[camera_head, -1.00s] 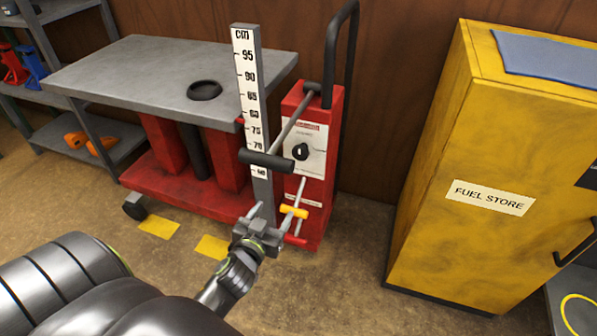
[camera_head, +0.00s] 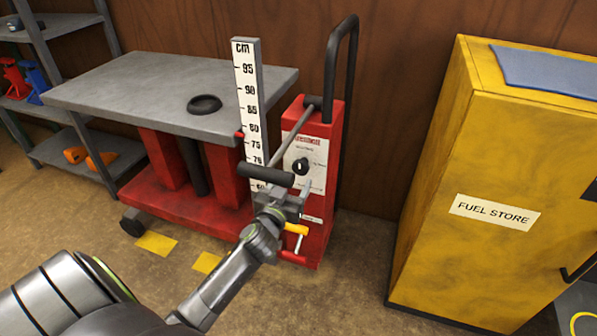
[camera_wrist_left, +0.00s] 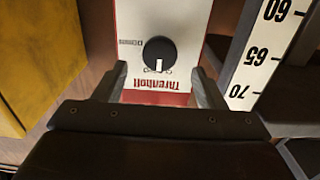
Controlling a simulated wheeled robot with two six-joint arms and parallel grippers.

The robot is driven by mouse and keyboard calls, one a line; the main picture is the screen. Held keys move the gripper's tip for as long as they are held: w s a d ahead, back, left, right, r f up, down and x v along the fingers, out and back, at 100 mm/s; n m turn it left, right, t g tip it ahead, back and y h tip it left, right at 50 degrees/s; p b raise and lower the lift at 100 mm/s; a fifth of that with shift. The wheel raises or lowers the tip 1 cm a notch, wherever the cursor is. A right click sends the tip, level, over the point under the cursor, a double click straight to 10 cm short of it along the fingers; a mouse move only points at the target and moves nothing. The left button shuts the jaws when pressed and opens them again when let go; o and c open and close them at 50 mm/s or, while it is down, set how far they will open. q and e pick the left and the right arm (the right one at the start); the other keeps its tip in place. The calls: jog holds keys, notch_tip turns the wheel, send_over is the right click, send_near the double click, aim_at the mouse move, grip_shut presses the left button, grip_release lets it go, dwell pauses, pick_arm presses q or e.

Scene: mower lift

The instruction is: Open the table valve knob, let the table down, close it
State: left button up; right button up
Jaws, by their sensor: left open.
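The valve knob (camera_head: 301,166) is a black round knob on the white panel of the red pump column. It also shows in the left wrist view (camera_wrist_left: 159,54), where its white mark points down in the picture, towards partly hidden lettering. My left gripper (camera_head: 288,192) is just below and in front of the panel. In the left wrist view its open fingers (camera_wrist_left: 159,84) stand either side of the panel's lower part, apart from the knob, with nothing between them. The lift table (camera_head: 130,88) has a grey top and is raised on red legs. My right gripper is out of view.
A height scale (camera_head: 247,90) stands beside the column, with a red pointer (camera_head: 240,134) near 80. A black-gripped pump lever (camera_head: 265,176) crosses before the column. A yellow handle (camera_head: 297,229) sits lower. A yellow fuel cabinet (camera_head: 440,180) stands right.

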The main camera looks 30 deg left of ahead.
aim_at(300, 169)
pick_arm(q)
jog(key=x, duration=0.4)
jog(key=shift+w, duration=0.1)
jog(key=shift+w+a, duration=0.1)
jog(key=shift+w, duration=0.5)
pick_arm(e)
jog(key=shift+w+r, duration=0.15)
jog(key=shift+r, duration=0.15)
pick_arm(q)
jog(key=shift+c, duration=0.4)
jog(key=c, duration=0.9)
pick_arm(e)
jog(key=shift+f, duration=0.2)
